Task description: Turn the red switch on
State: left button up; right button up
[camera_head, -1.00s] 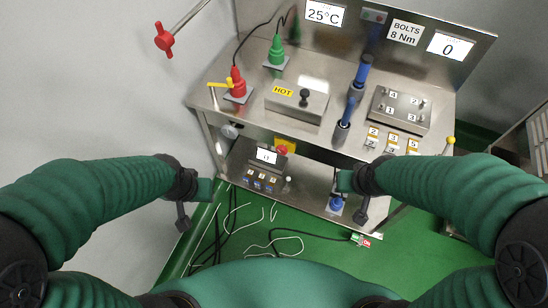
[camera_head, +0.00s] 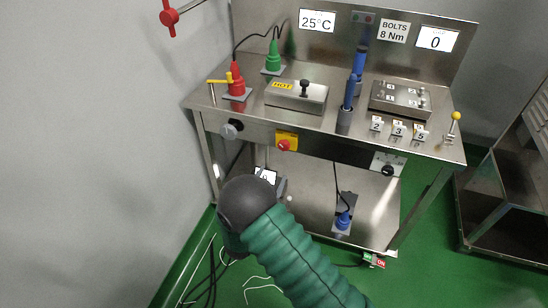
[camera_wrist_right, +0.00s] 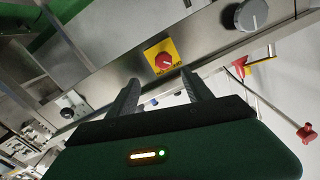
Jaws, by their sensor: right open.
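A red rotary switch on a yellow plate (camera_head: 287,141) is on the front panel of the steel bench, under its left half. In the right wrist view the same red knob (camera_wrist_right: 163,60) shows just beyond my fingers. My right gripper (camera_wrist_right: 162,88) is open and empty, its two fingers pointing at the panel on either side of the line to the knob; they look apart from it. In the head view my right wrist is below the switch and hides the fingers. My left gripper is out of view.
A grey knob (camera_head: 231,129) sits left of the switch, and a black dial (camera_head: 387,170) sits to the right. A red and green ON box (camera_head: 374,260) is low at the right. A red lever (camera_head: 169,16) is on the wall.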

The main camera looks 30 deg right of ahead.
aim_at(283, 148)
jog(key=x, duration=0.3)
jog(key=b+x, duration=0.1)
jog(key=x, duration=0.2)
jog(key=b+x, duration=0.1)
jog(key=x, duration=0.2)
jog(key=shift+w+a+r, duration=0.15)
jog(key=shift+w+r, duration=0.05)
jog(key=shift+w, duration=0.35)
jog(key=x, duration=0.2)
jog(key=shift+d+f, duration=0.1)
jog(key=shift+d, duration=0.25)
jog(key=shift+w+d, duration=0.15)
jog(key=shift+d, duration=0.15)
jog(key=shift+a, duration=0.2)
jog(key=shift+c, duration=0.7)
jog(key=shift+a, duration=0.1)
jog(key=shift+c, duration=1.2)
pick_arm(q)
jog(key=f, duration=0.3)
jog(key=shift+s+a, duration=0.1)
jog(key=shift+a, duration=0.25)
pick_arm(e)
grip_shut()
